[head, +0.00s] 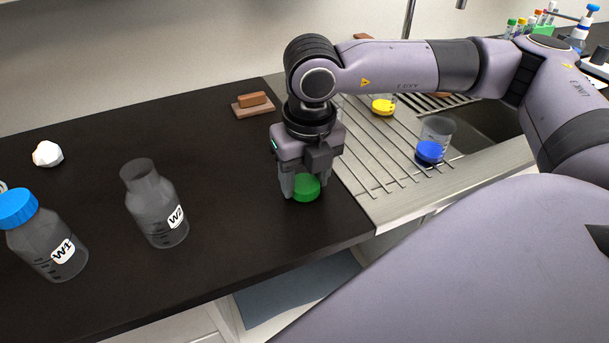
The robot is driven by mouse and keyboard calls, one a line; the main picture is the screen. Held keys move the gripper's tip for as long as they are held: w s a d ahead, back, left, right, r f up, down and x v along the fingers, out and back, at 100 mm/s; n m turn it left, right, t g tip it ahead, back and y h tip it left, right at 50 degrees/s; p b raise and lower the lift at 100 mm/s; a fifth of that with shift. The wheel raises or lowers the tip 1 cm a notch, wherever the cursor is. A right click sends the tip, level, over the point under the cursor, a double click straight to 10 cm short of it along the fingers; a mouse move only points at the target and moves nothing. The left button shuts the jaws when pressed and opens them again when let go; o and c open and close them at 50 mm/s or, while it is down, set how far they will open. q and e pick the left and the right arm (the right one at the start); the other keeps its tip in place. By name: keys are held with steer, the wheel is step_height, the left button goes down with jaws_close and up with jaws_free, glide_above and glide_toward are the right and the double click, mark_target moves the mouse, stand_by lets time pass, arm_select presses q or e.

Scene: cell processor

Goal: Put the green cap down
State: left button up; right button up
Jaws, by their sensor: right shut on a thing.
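The green cap (306,187) is between the fingers of my right gripper (302,190), which is shut on it. The gripper points down over the black counter (235,215), just left of the steel drainboard. The cap is at or very close to the counter surface; I cannot tell whether it touches. The fingers hide part of the cap. An uncapped grey bottle marked W2 (155,205) stands on the counter to the left. My left gripper is not in view.
A blue-capped bottle marked W1 (48,240) stands at the far left, near a white crumpled lump (47,154). A brown block (253,105) lies behind the gripper. The drainboard (385,190) holds a beaker by a blue cap (430,151) and a yellow cap (383,106).

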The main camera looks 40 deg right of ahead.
steer(key=shift+f, duration=0.1)
steer(key=shift+f+b, duration=0.45)
steer(key=shift+b, duration=0.15)
steer(key=o, duration=1)
steer(key=shift+s+r, duration=0.1)
steer(key=shift+r, duration=0.05)
steer(key=shift+o, duration=0.4)
